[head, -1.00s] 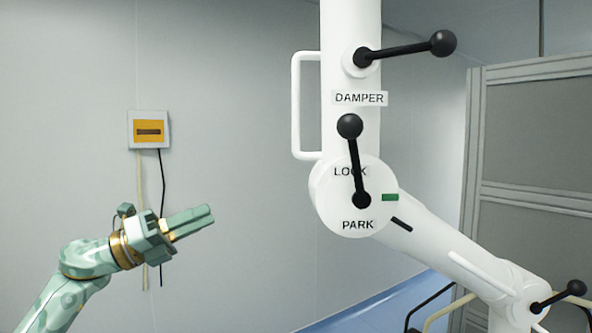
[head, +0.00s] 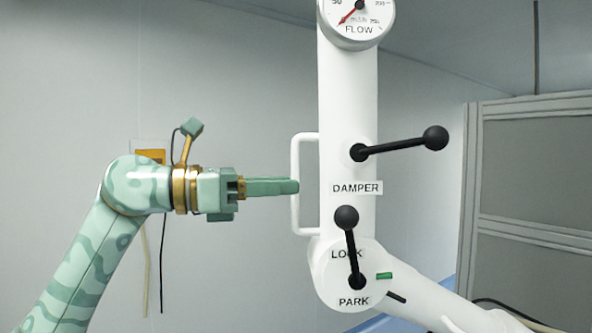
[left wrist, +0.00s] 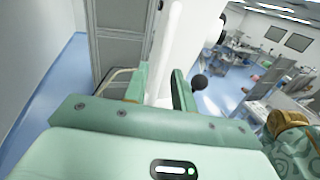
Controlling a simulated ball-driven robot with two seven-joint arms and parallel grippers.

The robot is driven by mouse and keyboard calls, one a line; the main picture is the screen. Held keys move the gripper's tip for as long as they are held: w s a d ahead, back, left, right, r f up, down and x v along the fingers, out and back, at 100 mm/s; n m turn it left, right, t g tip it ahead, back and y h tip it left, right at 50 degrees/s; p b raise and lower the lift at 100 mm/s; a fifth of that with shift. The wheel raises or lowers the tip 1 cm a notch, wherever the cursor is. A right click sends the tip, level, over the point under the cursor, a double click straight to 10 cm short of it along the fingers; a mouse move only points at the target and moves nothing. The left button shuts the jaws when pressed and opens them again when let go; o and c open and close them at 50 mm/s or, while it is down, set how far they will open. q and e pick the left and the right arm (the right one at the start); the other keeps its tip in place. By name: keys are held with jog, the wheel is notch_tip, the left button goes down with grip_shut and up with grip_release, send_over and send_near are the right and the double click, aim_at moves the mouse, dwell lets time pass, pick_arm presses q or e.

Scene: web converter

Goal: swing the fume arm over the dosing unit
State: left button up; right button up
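The white fume arm (head: 347,95) stands upright in the head view, with a white bar handle (head: 296,150) on its left side. A black damper lever (head: 400,145) points right. A black lock lever (head: 349,245) stands nearly upright between the LOCK and PARK labels at the lower joint. My left gripper (head: 297,186) is level, its fingertips at the handle's upright bar. In the left wrist view the fingers (left wrist: 160,88) are apart, with white parts of the fume arm (left wrist: 183,45) beyond and between them. I cannot tell whether they touch the bar. My right gripper and the dosing unit are not identifiable.
A FLOW gauge (head: 357,15) sits on top of the column. A grey partition (head: 530,180) stands at the right. A wall box (head: 150,155) with hanging cables is partly hidden behind my left arm. Lab benches (left wrist: 255,75) show at the right in the wrist view.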

aim_at(296, 222)
pick_arm(q)
jog(key=shift+p+x, duration=0.35)
jog(key=shift+x, duration=1.2)
jog(key=shift+a, duration=0.1)
grip_shut()
